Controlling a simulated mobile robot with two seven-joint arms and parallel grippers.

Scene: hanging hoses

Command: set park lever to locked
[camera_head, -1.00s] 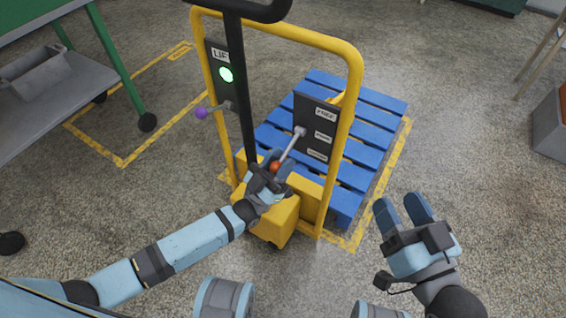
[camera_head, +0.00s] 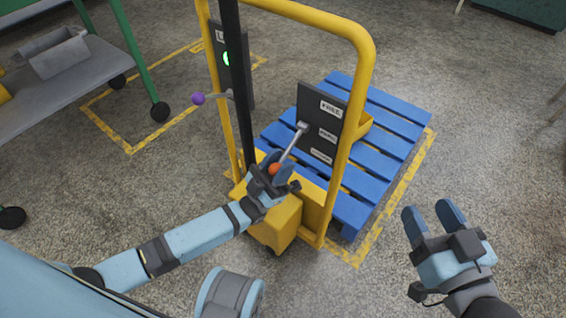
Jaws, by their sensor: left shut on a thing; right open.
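The park lever (camera_head: 291,146) is a grey rod with an orange knob (camera_head: 275,169). It pivots on a dark panel (camera_head: 313,141) inside the yellow frame of the pallet truck. The panel has three white labels; the top one reads FREE, and the lower two are too small to read surely. The rod slants down and left from its pivot. My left gripper (camera_head: 272,172) is shut on the orange knob at the rod's lower end. My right gripper (camera_head: 433,220) is open and empty, over the floor at the right.
A second panel with a green light (camera_head: 227,59) and a purple-knobbed lever (camera_head: 198,98) is on the left of the yellow frame (camera_head: 362,90). A dark upright post (camera_head: 240,100) stands close to my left gripper. A blue pallet (camera_head: 390,125) lies behind. Floor at right is clear.

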